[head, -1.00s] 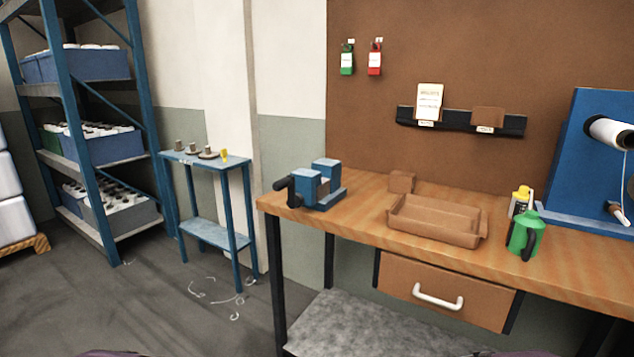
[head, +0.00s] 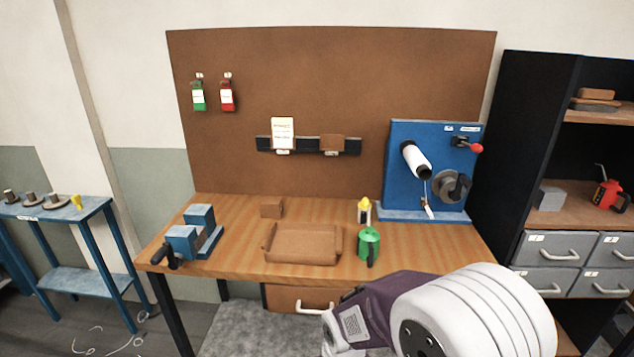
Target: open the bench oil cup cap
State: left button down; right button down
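A green cup-like can (head: 369,246) with a dark handle stands on the wooden workbench (head: 240,225), right of the brown tray. A small bottle with a yellow top (head: 364,210) stands just behind it. I cannot tell for sure which of them is the oil cup, and no separate hinged cap can be made out at this size. My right arm comes in from the lower right, in front of the bench edge. Its gripper fingers are not visible. My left gripper is out of view.
A blue vise (head: 184,242) sits at the bench's left end. A brown tray (head: 302,244) and small block (head: 271,208) lie mid-bench. A blue panel with spool and crank (head: 400,190) stands right. A dark cabinet (head: 520,150) is beyond; a blue side table (head: 80,212) stands left.

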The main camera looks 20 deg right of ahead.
aim_at(363, 204)
jog(key=z, duration=1.15)
